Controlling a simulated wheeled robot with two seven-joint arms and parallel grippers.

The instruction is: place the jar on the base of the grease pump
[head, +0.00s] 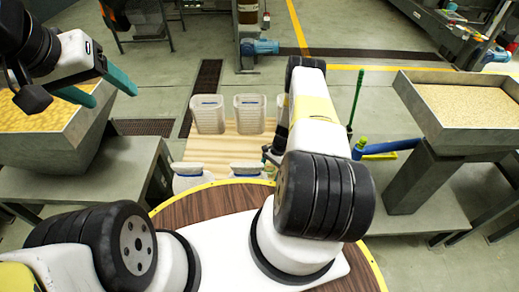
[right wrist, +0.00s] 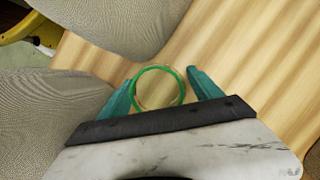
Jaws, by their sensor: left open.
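My left gripper (head: 98,89) is open and empty, its teal fingers raised near a yellow-filled hopper at the upper left. In the right wrist view a green ring (right wrist: 158,67), probably the jar's rim, lies between the teal fingers of my right gripper (right wrist: 163,73). Wood shows through the ring. The fingers flank it closely, but I cannot tell whether they press on it.
A wooden table (head: 230,149) holds white containers (head: 208,114) at the back and white ones (head: 192,178) in front. Grey textured shapes (right wrist: 40,120) crowd the left of the right wrist view. A grain-filled hopper (head: 480,105) stands right. A blue tube (head: 393,146) lies right of my right arm.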

